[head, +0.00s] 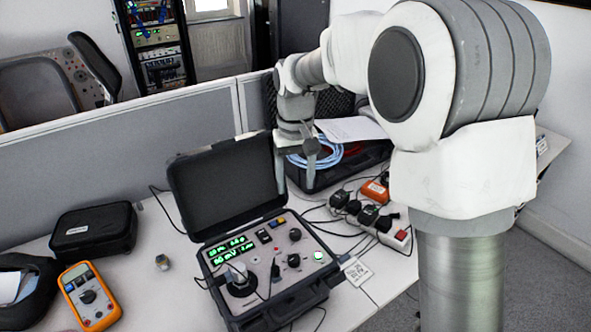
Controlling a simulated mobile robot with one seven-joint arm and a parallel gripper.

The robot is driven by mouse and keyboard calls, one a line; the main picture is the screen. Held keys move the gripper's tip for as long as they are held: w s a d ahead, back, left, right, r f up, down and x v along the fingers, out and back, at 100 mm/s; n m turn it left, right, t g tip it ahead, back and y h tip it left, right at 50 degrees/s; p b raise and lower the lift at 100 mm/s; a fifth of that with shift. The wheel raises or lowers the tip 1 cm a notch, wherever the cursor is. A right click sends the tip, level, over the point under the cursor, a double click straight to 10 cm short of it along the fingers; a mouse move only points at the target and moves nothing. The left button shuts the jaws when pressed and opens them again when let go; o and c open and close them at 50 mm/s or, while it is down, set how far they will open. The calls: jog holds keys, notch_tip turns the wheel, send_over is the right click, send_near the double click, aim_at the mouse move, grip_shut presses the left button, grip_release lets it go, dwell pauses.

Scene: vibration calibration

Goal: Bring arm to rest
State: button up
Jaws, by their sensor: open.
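My arm reaches in from the right, and my gripper (296,178) points down above the table. Its two fingers are apart with nothing between them. It hangs by the right edge of the raised lid of the black calibrator case (222,188). In the picture it overlaps the lid edge; I cannot tell the exact gap. The case is open, and its grey panel (262,252) has lit green displays, several knobs and a lit green button (318,255). A black round mount with a metal piece (238,279) sits on the panel's left part.
An orange multimeter (90,297) and a black pouch (93,231) lie at left; a small metal piece (164,263) lies nearby. A power strip (393,238) with plugs and cables is at right. Behind my gripper is another open case with blue cable (325,158). A grey partition (190,118) borders the table.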

jog(key=shift+r, duration=1.1)
jog(key=s+d+r+m+t, duration=0.1)
jog(key=s+d+r, duration=0.25)
jog(key=s, duration=0.25)
jog(key=s+d+r+t, duration=0.2)
jog(key=s+d, duration=0.3)
jog(key=s, duration=0.1)
jog(key=s+d+r+m+t, duration=0.1)
jog(key=s+d+r, duration=0.2)
jog(key=s+d, duration=0.15)
jog(key=s+d+f+m+t, duration=0.1)
jog(key=s+f, duration=0.1)
jog(key=s, duration=0.6)
jog(key=shift+d+f+t, duration=0.15)
jog(key=shift+d+t, duration=0.15)
jog(key=shift+s+a, duration=0.1)
jog(key=shift+a, duration=0.05)
